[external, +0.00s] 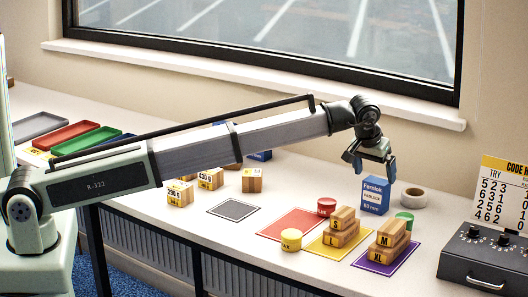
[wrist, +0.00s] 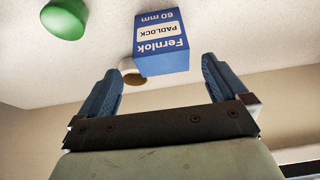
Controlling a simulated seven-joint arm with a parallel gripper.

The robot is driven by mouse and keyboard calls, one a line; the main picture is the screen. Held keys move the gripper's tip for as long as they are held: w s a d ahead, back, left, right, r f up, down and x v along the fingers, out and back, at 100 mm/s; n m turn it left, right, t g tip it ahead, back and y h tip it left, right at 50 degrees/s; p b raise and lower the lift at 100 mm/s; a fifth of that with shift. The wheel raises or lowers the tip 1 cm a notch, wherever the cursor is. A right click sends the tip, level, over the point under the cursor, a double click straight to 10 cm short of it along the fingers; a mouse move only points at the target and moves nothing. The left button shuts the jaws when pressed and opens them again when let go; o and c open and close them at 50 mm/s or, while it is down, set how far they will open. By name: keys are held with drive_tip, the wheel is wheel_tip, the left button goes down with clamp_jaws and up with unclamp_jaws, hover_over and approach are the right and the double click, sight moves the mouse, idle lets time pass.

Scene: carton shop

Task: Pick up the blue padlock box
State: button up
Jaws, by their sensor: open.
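The blue padlock box (external: 375,196) stands upright on the white table, with a white label band and the words Fernlok and Padlock. In the wrist view the box (wrist: 161,52) appears upside down, beyond my fingertips and roughly centred between them. My gripper (external: 372,170) is above the box in the external view, with its fingers pointing down. It is open and empty, and both blue fingers (wrist: 163,75) show spread apart in the wrist view. I cannot tell the exact gap between fingertips and box.
A tape roll (external: 414,198) sits right behind the box, and a green cylinder (external: 404,219) stands close in front at its right. A red cylinder (external: 326,206) is to the left. Stacked wooden blocks (external: 342,228) stand in front on coloured mats. A dark control box (external: 487,257) is at far right.

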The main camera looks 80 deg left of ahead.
sight(376, 182)
drive_tip(key=shift+x, duration=3.5)
drive_tip(key=shift+s+a, duration=0.1)
drive_tip(key=shift+c, duration=0.5)
drive_tip(key=c, duration=1)
